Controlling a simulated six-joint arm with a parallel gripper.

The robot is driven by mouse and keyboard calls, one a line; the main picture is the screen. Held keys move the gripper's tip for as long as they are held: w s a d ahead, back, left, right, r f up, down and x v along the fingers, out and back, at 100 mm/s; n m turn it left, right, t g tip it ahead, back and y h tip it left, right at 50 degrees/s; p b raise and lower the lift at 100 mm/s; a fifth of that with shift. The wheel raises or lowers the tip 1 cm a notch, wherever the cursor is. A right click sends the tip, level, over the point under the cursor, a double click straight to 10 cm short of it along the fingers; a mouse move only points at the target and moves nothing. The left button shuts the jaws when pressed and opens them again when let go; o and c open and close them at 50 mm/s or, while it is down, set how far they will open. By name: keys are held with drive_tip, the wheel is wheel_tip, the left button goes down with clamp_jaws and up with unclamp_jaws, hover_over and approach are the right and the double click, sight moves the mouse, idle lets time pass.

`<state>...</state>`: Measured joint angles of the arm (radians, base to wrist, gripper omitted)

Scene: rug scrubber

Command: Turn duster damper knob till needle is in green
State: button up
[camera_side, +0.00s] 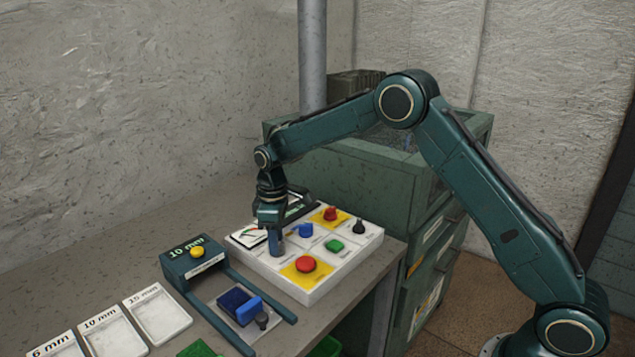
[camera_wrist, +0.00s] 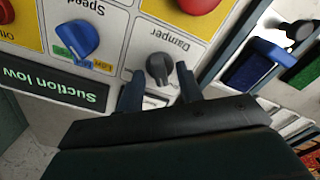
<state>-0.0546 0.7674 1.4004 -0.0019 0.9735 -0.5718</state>
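The dark damper knob (camera_wrist: 159,70) sits on the white panel (camera_side: 345,262) beside the upside-down word "Damper" in the wrist view. My gripper (camera_wrist: 161,78) is open, with one finger on each side of the knob and small gaps showing. In the side view my gripper (camera_side: 275,249) points down at the panel's left part and hides the knob. A dial gauge (camera_side: 248,236) with a coloured scale lies just left of it; its needle is too small to read. A dark display (camera_wrist: 50,88) reads "Suction low".
A blue speed knob (camera_wrist: 77,40), red buttons (camera_side: 306,264) and a green button (camera_side: 334,245) are close by on the panel. A dark frame with a yellow button (camera_side: 197,252) stands left. White trays (camera_side: 158,313) lie at the front left.

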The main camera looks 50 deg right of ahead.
clamp_jaws()
drive_tip(key=shift+m, duration=2.8)
unclamp_jaws()
drive_tip(key=shift+r, duration=0.1)
